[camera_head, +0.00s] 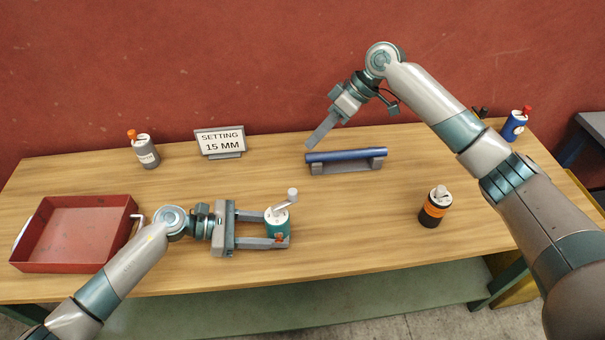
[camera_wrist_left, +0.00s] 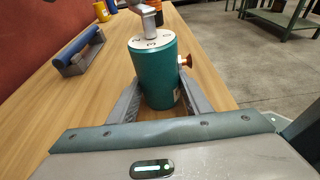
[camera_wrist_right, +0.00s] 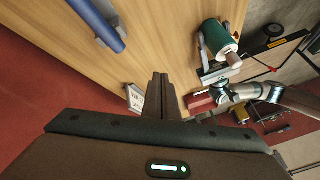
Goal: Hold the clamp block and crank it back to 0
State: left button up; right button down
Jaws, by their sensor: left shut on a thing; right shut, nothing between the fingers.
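The clamp block is a teal cylinder (camera_head: 277,224) with a numbered white top, a grey crank (camera_head: 285,203) and an orange knob (camera_wrist_left: 185,61) on its side. It stands upright on the table, and it also shows in the right wrist view (camera_wrist_right: 218,38). My left gripper (camera_head: 266,228) is shut on the teal cylinder, one finger on each side. My right gripper (camera_head: 313,141) is shut and empty, raised above the back of the table near the blue bar (camera_head: 345,155). In the right wrist view its fingers (camera_wrist_right: 160,82) are together.
A red tray (camera_head: 76,233) is at the left. A black-and-orange container (camera_head: 435,207) and a blue one (camera_head: 514,125) are at the right.

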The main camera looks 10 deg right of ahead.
jog(key=s+d+r+n+g, duration=0.2)
jog(key=s+r+n+g, duration=0.1)
jog(key=r, duration=0.4)
jog(key=shift+s+d, duration=0.15)
jog(key=shift+s, duration=0.45)
jog(key=shift+f, duration=0.1)
send_near(285, 203)
jog(key=shift+w+a+f, duration=0.25)
jog(key=shift+f, duration=0.4)
jog(key=shift+w+a+f, duration=0.2)
jog(key=shift+f, duration=0.4)
jog(key=shift+w+a+f, duration=0.25)
jog(key=shift+f, duration=0.4)
jog(key=shift+s+d+m, duration=0.3)
jog(key=shift+s+m, duration=0.15)
jog(key=shift+m, duration=0.35)
